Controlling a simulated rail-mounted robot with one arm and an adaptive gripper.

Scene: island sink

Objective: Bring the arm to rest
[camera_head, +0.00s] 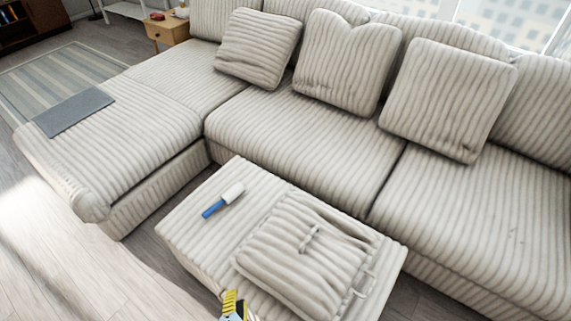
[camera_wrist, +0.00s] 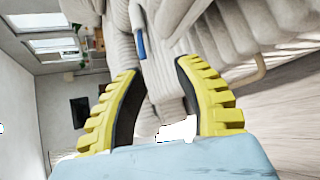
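The wrist view is turned sideways. A blue-handled roller with a white head (camera_head: 223,200) lies on the striped ottoman (camera_head: 185,219); its blue handle also shows beyond the fingertips in the wrist view (camera_wrist: 140,45).
A folded striped cushion or throw (camera_head: 300,255) lies on the ottoman. A large corner sofa (camera_head: 290,140) with several pillows stands behind. A grey mat (camera_head: 74,112) lies on its left chaise. A wooden side table (camera_head: 166,31) is at the back. Floor is clear at lower left.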

